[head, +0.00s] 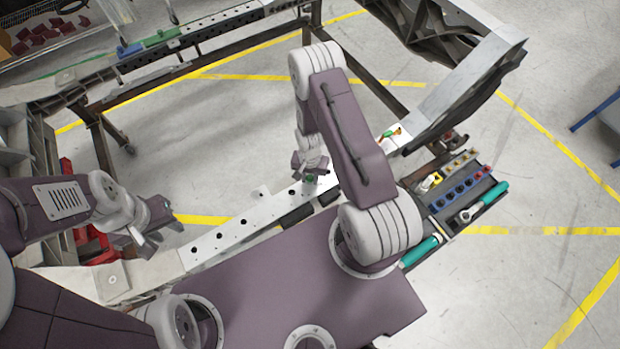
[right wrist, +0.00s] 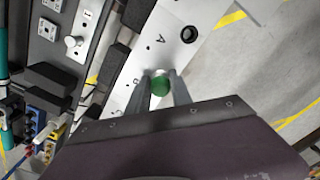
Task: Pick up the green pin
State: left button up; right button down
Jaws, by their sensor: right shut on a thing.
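The green pin (right wrist: 161,86) is between the two fingertips of my right gripper (right wrist: 160,92) in the right wrist view. The gripper is shut on it, over the white perforated rail. The green pin (head: 311,179) also shows small in the head view, under my right gripper (head: 312,172) at the rail. I cannot tell whether its lower end sits in a hole. My left gripper (head: 152,236) is at the left, away from the pin, with its fingers apart and nothing seen between them.
The white rail (head: 240,232) with dark holes runs diagonally across the middle. A tool tray (head: 470,222) with coloured sockets and a teal-handled ratchet (head: 484,202) lies to the right. The metal frame (head: 455,90) stands behind. Open floor shows beyond the rail.

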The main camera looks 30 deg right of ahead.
notch_tip(320, 180, up, 4)
jog(key=shift+d+r, duration=0.1)
jog(key=shift+r, duration=0.05)
jog(key=s+d+r+b, duration=0.1)
jog(key=s+d+r, duration=0.5)
jog(key=s+d, duration=0.2)
jog(key=shift+r, duration=0.35)
jog(key=shift+d+r, duration=0.1)
notch_tip(320, 180, up, 6)
jog(key=p, duration=0.5)
jog(key=shift+p, duration=0.3)
jog(key=shift+s, duration=0.1)
